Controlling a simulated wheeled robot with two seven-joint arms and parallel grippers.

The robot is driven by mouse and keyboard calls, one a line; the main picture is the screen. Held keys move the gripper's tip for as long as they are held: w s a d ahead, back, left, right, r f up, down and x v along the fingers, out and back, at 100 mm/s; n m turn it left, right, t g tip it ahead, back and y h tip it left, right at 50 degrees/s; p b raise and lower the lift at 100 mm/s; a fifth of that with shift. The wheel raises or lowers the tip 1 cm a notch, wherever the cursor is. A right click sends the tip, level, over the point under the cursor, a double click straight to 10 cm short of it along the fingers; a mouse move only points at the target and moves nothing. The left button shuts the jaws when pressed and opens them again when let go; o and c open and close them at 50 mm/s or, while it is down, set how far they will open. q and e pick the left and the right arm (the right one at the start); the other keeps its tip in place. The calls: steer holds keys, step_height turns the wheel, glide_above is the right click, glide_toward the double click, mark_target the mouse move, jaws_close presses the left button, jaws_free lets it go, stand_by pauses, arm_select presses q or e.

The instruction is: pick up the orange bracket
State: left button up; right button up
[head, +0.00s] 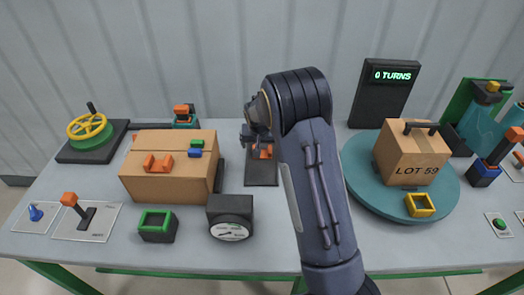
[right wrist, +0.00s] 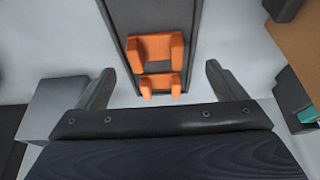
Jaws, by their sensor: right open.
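Orange bracket shapes (right wrist: 156,50) lie on a dark upright-running strip in the right wrist view: a larger U-shaped one and a smaller one just below it (right wrist: 160,85). I cannot tell if they are joined. In the head view the orange (head: 265,152) shows on the dark strip, partly hidden by my right gripper (head: 256,138). My right gripper is open and empty; in its wrist view the two fingers (right wrist: 160,72) stand either side of the orange, apart from it. Another orange bracket (head: 158,164) lies on the cardboard box. My left gripper is not in view.
The cardboard box (head: 140,184) stands left of the dark strip (head: 261,176), with a black gauge (head: 230,206) in front. A teal turntable (head: 360,180) bearing the LOT 59 box (head: 411,160) is at right. Bare table (head: 190,240) shows at the front.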

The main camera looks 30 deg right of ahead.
mark_target(262, 154)
steer(key=x, duration=0.1)
steer(key=p+x, duration=0.1)
steer(key=x, duration=0.2)
steer(key=shift+d+f+p, duration=0.25)
steer(key=shift+d+p, duration=0.15)
steer(key=shift+w+f, duration=0.15)
steer(key=shift+f, duration=0.15)
steer(key=shift+c, duration=0.3)
steer(key=c, duration=1)
